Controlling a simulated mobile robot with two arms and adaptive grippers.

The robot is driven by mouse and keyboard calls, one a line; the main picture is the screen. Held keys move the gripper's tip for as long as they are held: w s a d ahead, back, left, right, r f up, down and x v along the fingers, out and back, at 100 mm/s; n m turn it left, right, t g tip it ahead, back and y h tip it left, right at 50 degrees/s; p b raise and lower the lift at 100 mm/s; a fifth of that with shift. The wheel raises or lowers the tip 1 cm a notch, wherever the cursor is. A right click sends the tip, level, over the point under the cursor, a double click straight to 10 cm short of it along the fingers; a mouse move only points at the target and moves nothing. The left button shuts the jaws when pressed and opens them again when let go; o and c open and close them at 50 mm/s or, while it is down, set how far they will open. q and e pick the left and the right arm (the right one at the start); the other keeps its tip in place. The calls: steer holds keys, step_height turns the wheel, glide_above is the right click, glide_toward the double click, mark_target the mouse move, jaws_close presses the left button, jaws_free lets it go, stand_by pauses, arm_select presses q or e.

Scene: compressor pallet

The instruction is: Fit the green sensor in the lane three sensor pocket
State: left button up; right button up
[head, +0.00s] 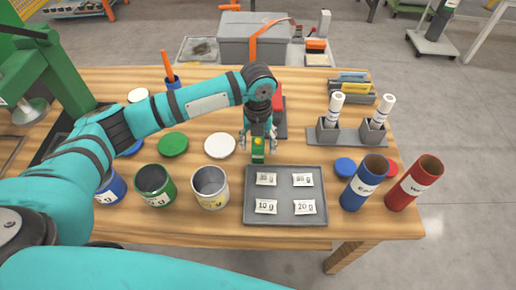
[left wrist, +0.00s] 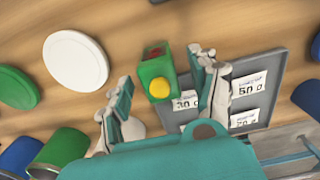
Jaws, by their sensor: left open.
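A small green block (head: 258,156) with a round yellow spot stands on the wooden table, just behind the grey tray. It may be the green sensor. My left gripper (head: 258,147) points down at it, with its fingers open on either side. In the left wrist view the green block (left wrist: 147,71) shows between the open fingertips (left wrist: 160,66); I cannot tell whether either finger touches it. No lane three or sensor pocket can be made out. My right gripper is not in view.
The grey tray (head: 284,217) holds several labelled weight packets. Open cans (head: 210,188) and lids (head: 220,146) lie to the left. A blue tube (head: 364,183) and a red tube (head: 414,183) stand at right. Grey holders (head: 327,134) with white tubes stand behind them.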

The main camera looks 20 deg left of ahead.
arm_select(q)
steer(key=shift+c, duration=0.4)
jaws_close()
steer(key=shift+r, duration=0.15)
